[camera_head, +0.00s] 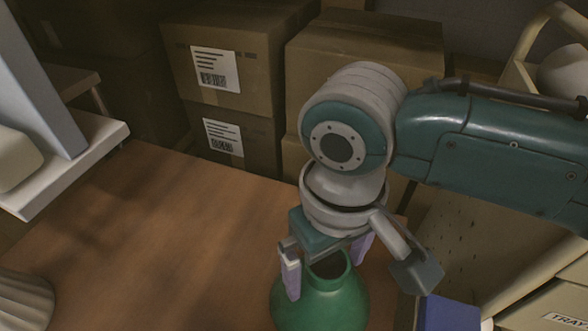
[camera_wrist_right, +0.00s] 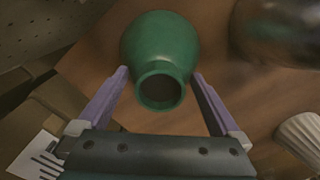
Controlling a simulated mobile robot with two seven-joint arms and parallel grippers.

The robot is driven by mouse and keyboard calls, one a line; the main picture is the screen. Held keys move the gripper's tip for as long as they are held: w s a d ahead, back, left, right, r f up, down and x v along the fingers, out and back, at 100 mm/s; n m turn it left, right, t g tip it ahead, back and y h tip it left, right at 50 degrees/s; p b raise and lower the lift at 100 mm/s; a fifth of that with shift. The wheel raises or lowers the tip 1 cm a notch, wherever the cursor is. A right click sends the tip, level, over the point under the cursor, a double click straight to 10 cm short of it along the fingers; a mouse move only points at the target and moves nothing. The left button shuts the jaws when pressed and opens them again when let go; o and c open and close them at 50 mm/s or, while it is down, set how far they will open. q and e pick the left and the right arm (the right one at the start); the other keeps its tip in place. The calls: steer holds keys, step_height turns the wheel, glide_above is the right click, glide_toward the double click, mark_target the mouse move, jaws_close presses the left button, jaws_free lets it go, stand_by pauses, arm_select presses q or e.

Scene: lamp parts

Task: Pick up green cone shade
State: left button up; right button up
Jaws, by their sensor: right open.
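The green cone shade (camera_head: 322,303) stands on the brown table near the bottom of the head view, with its narrow open neck upward. Its lower part is cut off by the frame edge. My right gripper (camera_head: 327,277) is above it, pointing down, with its two purple-grey fingers apart on either side of the neck. In the right wrist view the shade (camera_wrist_right: 160,45) shows between and beyond the fingertips of the gripper (camera_wrist_right: 160,75), with a gap on each side. My left gripper is not in view.
The wooden table (camera_head: 170,240) is clear left of the shade. A pale ribbed object (camera_head: 25,300) stands at the lower left, and a blue box (camera_head: 448,313) lies to the right. Cardboard boxes (camera_head: 225,75) are stacked behind, and a white shelf (camera_head: 75,165) is at left.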

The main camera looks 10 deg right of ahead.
jaws_close()
stand_by(0.8)
